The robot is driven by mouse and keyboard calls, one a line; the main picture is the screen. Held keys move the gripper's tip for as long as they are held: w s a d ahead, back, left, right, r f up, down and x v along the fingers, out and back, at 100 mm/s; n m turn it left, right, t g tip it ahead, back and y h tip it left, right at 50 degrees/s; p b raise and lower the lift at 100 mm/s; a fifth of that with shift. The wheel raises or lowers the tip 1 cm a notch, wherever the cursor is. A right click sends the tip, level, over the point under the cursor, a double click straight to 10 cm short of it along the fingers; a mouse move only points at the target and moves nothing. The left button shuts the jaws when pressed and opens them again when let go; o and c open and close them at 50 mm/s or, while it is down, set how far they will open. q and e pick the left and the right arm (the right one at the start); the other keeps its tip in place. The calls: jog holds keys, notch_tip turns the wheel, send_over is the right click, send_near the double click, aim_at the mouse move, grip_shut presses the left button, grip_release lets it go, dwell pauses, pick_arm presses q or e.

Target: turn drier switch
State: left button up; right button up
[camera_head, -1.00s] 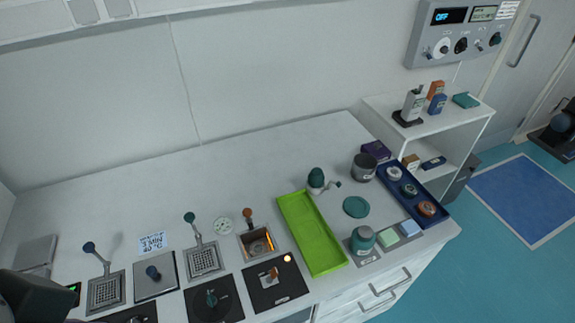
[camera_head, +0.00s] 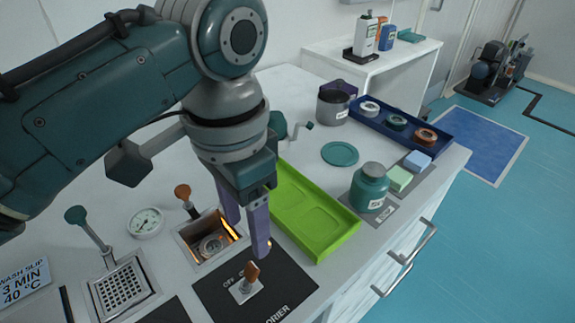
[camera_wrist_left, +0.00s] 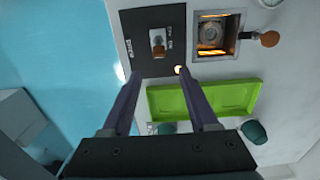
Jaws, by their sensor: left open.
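The drier switch (camera_head: 249,278) has an orange-brown lever on a small light plate, set in a black panel (camera_head: 287,268) marked OFF, ON and DRIER. It also shows in the left wrist view (camera_wrist_left: 158,41). My left gripper (camera_head: 246,235) is open and empty, fingers pointing down, above the counter just behind the switch and apart from it. In the left wrist view its purple fingers (camera_wrist_left: 160,92) are spread, with the switch ahead of them. The drier well (camera_head: 211,240), behind the panel, glows orange and holds a round part. My right gripper is in neither current view.
A green tray (camera_head: 322,247) lies right of the panel. A teal jar (camera_head: 369,189), a grey pot (camera_head: 333,106) and a blue tray (camera_head: 443,140) stand farther right. A brown-knobbed handle (camera_head: 184,193) rises by the well. A gauge (camera_head: 146,223) and a mesh basket (camera_head: 123,287) are left.

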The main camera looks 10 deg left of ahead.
aim_at(253, 266)
pick_arm(q)
notch_tip(253, 266, down, 9)
jog(key=shift+s+f+b, duration=0.1)
jog(key=shift+b, duration=1.05)
jog(key=shift+c, duration=0.3)
grip_shut()
